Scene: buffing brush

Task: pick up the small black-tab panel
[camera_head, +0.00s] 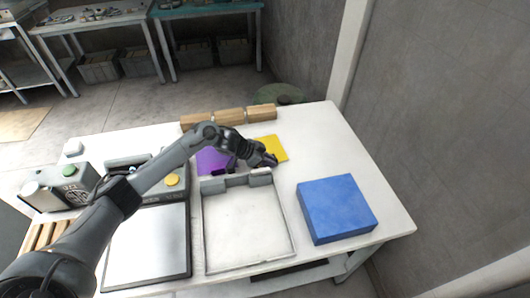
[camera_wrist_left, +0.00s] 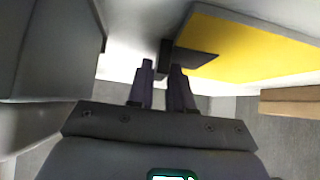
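A flat yellow panel (camera_head: 272,147) lies near the back of the white table, beside a flat purple panel (camera_head: 213,161). In the left wrist view the yellow panel (camera_wrist_left: 255,48) has a black tab (camera_wrist_left: 197,58) at its near corner. My left gripper (camera_head: 268,160) is at the yellow panel's near side. In the wrist view its two fingers (camera_wrist_left: 161,72) point at the tab and stand a narrow gap apart. Part of the tab reaches in between the fingertips; whether they press on it I cannot tell. My right gripper is not in view.
A grey-rimmed tray (camera_head: 248,225) lies in front of the panels, with a blue block (camera_head: 336,208) to its right. Wooden blocks (camera_head: 228,115) line the back edge. A grey machine (camera_head: 60,187) stands at the left.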

